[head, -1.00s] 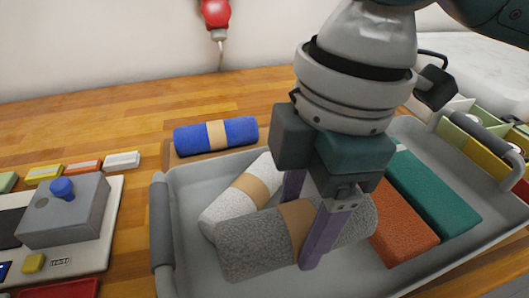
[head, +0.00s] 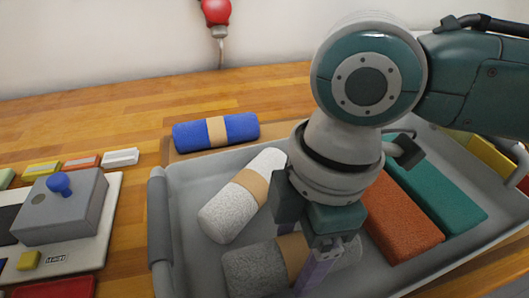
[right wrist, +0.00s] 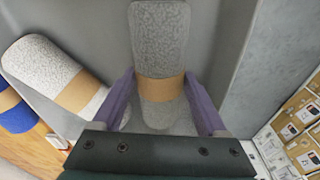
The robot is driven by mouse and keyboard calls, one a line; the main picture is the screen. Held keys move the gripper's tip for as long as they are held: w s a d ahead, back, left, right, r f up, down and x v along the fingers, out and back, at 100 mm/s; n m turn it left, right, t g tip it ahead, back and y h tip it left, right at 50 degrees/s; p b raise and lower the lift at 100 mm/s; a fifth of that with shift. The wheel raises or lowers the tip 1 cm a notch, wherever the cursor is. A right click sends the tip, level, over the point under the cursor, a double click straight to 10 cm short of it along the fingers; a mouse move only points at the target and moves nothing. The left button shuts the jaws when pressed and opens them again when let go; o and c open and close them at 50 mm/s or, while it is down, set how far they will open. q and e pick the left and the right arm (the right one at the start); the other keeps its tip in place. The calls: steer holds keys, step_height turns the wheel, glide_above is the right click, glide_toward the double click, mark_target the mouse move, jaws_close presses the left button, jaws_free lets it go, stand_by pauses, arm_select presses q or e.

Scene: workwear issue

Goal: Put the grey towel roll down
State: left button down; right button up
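The grey towel roll (head: 255,268) with its tan band lies level, low in the grey tray (head: 190,255), near its front. I cannot tell whether it touches the tray floor. In the right wrist view the roll (right wrist: 160,35) runs between the two fingers. My right gripper (head: 305,268) points down with its purple fingers on either side of the band; in the right wrist view the fingertips (right wrist: 160,80) sit against the band's edges. The gripper hides part of the roll. My left gripper is not in view.
A white towel roll (head: 225,212) lies in the tray just behind the grey one. Orange (head: 405,230) and teal (head: 440,195) blocks lie at the tray's right. A blue roll (head: 190,135) lies behind the tray. A grey box with a blue knob (head: 60,184) stands left.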

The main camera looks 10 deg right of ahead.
steer(key=o, duration=0.3)
step_height(320, 180, up, 12)
steer(key=d+p, duration=0.1)
steer(key=p, duration=0.1)
steer(key=m+t+y, duration=0.2)
steer(key=m+y, duration=0.1)
steer(key=m, duration=0.3)
glide_above(279, 276)
steer(key=s+a, duration=0.1)
steer(key=s, duration=0.1)
step_height(279, 276, down, 3)
steer(key=s+d+f+m+h, duration=0.1)
steer(key=s+d+m, duration=0.1)
steer(key=d+m, duration=0.1)
steer(key=s+d+f+m+t+h, duration=0.1)
steer(key=s+d+f+m, duration=0.1)
steer(key=d, duration=0.4)
steer(key=s+d+f+m+h, duration=0.1)
steer(key=s+d+m+h, duration=0.1)
steer(key=s+d+m, duration=0.1)
steer(key=shift+s+d+f+m+t, duration=0.1)
steer(key=shift+d+f+m+t, duration=0.1)
steer(key=shift+d+m, duration=0.3)
steer(key=shift+s+d+f+m+t, duration=0.1)
steer(key=shift+d+f+m, duration=0.1)
steer(key=shift+d+m, duration=0.25)
